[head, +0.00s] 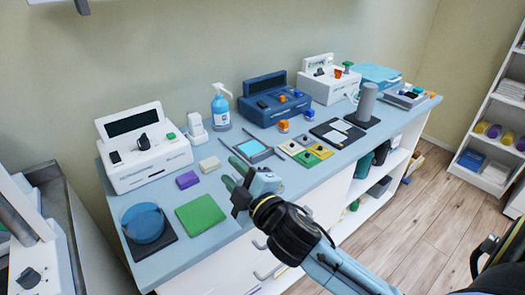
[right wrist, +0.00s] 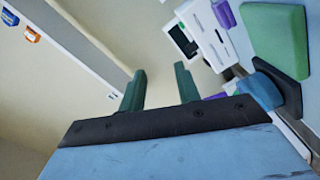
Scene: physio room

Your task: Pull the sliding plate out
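No part in view is clearly marked as the sliding plate, so I cannot tell which it is. A flat light-blue plate in a dark frame (head: 251,148) lies on the blue-topped counter (head: 185,255), with a thin bar at its left side. A blue disc (head: 143,224) sits on a dark square base (head: 165,240) at the counter's near left end. My right gripper (head: 233,176) is above the counter, right of the green pad (head: 201,214). In the right wrist view its two green fingers (right wrist: 158,88) are apart with nothing between them. My left gripper is not in view.
White devices (head: 145,147) and a blue device (head: 276,99) line the wall. A spray bottle (head: 221,106), purple block (head: 187,179), beige block (head: 210,163) and grey cylinder (head: 367,102) stand on the counter. Open floor (head: 400,235) lies right, before a white shelf (head: 485,135).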

